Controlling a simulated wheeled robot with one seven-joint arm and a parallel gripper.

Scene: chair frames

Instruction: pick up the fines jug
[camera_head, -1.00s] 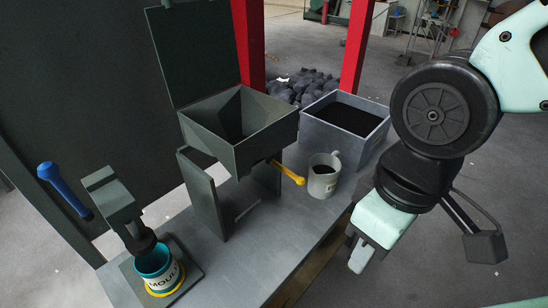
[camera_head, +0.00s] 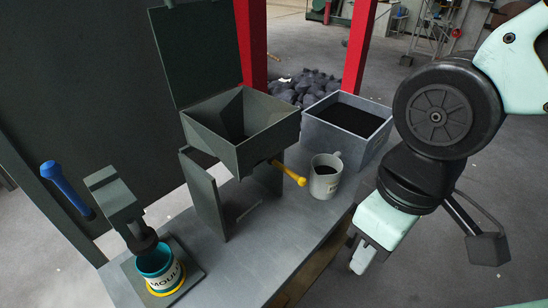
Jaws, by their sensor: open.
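The fines jug (camera_head: 326,182) is a light grey jug with a handle at its back right and dark material inside. It stands upright on the grey bench (camera_head: 285,240), in front of the grey bin and to the right of the yellow handle. My gripper (camera_head: 358,256) is at the right, beyond the bench's right edge, pointing down. It is open and apart from the jug, to the right of it and lower in the picture. Nothing shows between its fingers, which are partly hidden by the gripper body.
A grey bin (camera_head: 352,143) of black material stands behind the jug. A hopper (camera_head: 240,130) with a yellow handle (camera_head: 288,173) is to its left. A teal mould cup (camera_head: 159,268) sits under a press at the front left. Red posts (camera_head: 358,45) stand behind.

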